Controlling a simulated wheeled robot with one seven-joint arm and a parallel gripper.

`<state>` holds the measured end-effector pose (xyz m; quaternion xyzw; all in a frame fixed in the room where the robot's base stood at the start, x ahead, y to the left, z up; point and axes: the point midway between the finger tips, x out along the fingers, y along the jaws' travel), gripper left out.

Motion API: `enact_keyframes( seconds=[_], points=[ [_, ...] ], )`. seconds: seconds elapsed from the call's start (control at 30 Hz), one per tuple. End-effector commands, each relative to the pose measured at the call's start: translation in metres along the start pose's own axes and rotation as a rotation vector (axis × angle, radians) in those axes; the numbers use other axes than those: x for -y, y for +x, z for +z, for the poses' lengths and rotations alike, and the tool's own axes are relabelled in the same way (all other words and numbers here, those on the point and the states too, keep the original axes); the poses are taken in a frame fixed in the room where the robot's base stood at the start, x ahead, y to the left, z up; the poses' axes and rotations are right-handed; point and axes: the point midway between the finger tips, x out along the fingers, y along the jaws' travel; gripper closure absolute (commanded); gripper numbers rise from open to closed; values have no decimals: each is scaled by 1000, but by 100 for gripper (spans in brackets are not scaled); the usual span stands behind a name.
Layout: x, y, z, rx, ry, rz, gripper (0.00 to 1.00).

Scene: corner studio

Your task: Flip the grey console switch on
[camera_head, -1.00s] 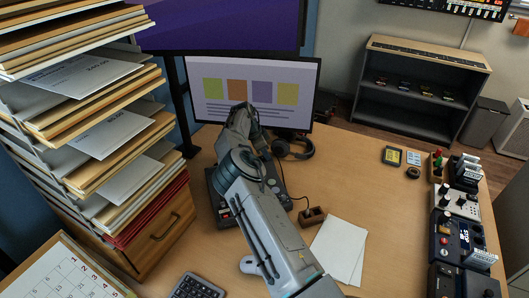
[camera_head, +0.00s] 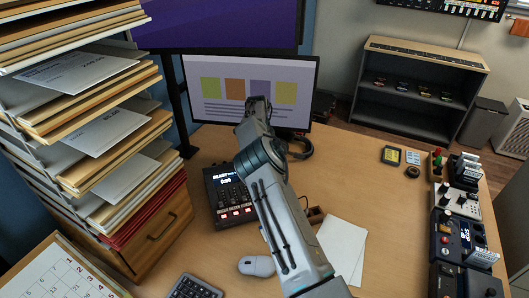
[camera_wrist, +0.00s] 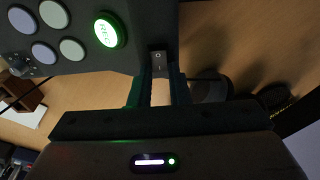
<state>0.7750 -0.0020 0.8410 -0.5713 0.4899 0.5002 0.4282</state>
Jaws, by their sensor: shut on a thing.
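The dark grey console (camera_head: 225,181) stands on the desk in front of the monitor. Its small display and lit buttons show, and my arm covers its right side. In the wrist view the console's edge (camera_wrist: 100,62) carries round pads and a lit green REC button (camera_wrist: 108,32). A small grey switch (camera_wrist: 158,58) with a round mark sits at this edge. My gripper (camera_wrist: 161,76) has its two fingers close together at the switch, shut on it. The switch's lower part is hidden between the fingers. My arm hides the gripper in the head view.
Headphones (camera_head: 301,149) lie behind my arm. Loaded paper trays (camera_head: 110,140) rise at the left. Several small devices (camera_head: 455,245) line the right edge. The desk's middle right is clear.

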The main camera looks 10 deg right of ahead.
Motion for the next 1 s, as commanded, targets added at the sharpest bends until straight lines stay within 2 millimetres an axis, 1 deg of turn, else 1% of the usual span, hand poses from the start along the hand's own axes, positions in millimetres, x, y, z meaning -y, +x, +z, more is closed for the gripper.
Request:
enact_keyframes(
  seconds=[0.1, 0.13, 0.2, 0.47, 0.57, 0.63, 0.77, 1.0],
  points=[
    [0, 0, 1, 2, 1, 1, 100],
    [0, 0, 1, 2, 1, 1, 78],
    [0, 0, 1, 1, 1, 1, 62],
    [0, 0, 1, 0, 1, 0, 62],
    [0, -5, 0, 0, 0, -2, 62],
    [1, -13, 1, 0, 1, -2, 62],
    [1, -37, 0, 1, 0, -4, 62],
    [1, -94, 0, 1, -1, -5, 62]
  ],
)
